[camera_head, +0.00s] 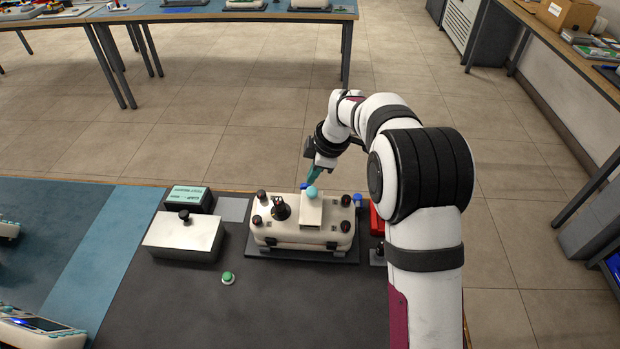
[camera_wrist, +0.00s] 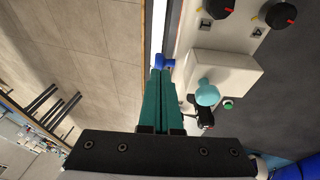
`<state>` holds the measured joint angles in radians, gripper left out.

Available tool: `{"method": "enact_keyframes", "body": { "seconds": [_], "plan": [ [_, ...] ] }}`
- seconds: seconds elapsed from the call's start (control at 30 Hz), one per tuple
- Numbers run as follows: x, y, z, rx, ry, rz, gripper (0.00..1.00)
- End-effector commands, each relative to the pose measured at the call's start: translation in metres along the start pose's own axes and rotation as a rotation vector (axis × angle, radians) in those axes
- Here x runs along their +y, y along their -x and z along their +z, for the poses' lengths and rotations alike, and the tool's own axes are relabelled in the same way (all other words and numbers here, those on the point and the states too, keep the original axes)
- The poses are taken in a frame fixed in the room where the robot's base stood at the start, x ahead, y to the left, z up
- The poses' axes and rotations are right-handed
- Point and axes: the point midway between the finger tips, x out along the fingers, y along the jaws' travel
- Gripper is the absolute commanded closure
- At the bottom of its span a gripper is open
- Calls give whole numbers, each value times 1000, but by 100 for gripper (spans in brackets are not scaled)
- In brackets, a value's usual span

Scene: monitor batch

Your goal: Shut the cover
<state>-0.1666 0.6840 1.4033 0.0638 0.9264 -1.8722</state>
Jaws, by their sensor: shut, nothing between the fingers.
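A cream device (camera_head: 280,233) with dark knobs stands on a dark base on the bench. On it is a raised cream block-like part that looks like the cover (camera_head: 311,212), with a light blue knob (camera_head: 312,191). In the wrist view the cover (camera_wrist: 225,72) and its light blue knob (camera_wrist: 206,93) are right of the fingers. I cannot tell how far the cover is open. My gripper (camera_head: 311,177) is at the device's far side, its teal fingers shut and empty. In the wrist view the fingertips (camera_wrist: 161,72) are close to a blue fitting (camera_wrist: 166,62); contact is unclear.
A silver box (camera_head: 183,240) with a black knob and a green-topped box (camera_head: 188,197) stand left of the device. A green button (camera_head: 228,278) lies in front. A red object (camera_head: 377,220) is close on the right. The dark mat in front is mostly clear.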

Motion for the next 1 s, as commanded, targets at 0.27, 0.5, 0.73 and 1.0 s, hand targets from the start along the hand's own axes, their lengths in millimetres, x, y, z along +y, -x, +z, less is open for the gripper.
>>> {"method": "enact_keyframes", "body": {
  "seconds": [0.27, 0.5, 0.73, 1.0],
  "plan": [
    [0, -26, 0, 1, -1, 1, 100],
    [0, -28, 0, 1, -1, 1, 100],
    [9, -47, 6, 0, -3, -1, 100],
    [15, -60, 9, 0, -2, 0, 100]
  ]
}}
